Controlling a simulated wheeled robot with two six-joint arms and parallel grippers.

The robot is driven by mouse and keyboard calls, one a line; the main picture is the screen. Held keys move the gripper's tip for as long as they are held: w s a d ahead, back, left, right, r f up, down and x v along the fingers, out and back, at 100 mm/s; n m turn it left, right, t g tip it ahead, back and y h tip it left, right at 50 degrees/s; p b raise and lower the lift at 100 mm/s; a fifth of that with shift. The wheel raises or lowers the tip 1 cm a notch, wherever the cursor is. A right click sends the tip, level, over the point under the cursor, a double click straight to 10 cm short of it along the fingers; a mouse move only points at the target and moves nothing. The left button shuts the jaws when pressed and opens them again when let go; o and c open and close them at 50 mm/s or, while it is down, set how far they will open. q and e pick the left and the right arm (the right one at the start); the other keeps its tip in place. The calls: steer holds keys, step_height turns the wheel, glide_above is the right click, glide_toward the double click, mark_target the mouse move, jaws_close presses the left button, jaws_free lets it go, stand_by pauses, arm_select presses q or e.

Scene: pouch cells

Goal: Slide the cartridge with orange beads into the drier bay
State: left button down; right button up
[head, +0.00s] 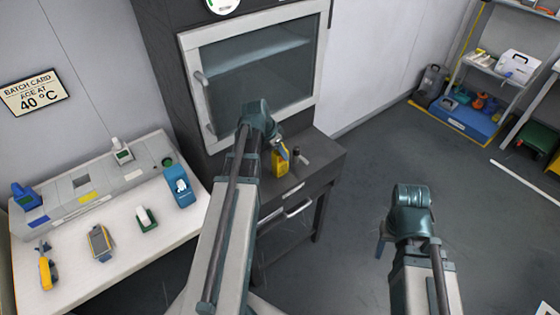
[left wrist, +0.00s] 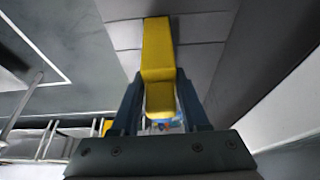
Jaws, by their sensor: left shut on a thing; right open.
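My left gripper (head: 278,147) is over the dark cabinet's top, in front of the glass-fronted oven. It is shut on a yellow thing (head: 279,163), which shows between the fingers in the left wrist view (left wrist: 158,60) as a long bent yellow body. I see no orange beads on it; its far side is hidden. My right gripper (head: 383,243) hangs over the floor at the right, mostly hidden by its own wrist, open and apart from everything. I cannot tell for sure which opening is the drier bay; a grey console (head: 128,180) with recesses stands on the white bench at left.
The white bench (head: 130,262) holds a yellow-and-grey tool (head: 46,268), a grey-yellow device (head: 100,242), a green-based piece (head: 146,219) and a blue holder (head: 180,186). The oven door (head: 255,80) is shut. A small dark knob (head: 297,152) stands by the yellow thing.

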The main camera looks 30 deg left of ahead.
mark_target(280, 160)
arm_select(q)
steer(key=shift+f+b, duration=1.35)
steer(key=shift+f, duration=0.3)
steer(key=shift+f+b, duration=0.55)
steer(key=shift+f, duration=0.1)
steer(key=shift+c, duration=2)
jaws_free()
steer(key=shift+r, duration=0.2)
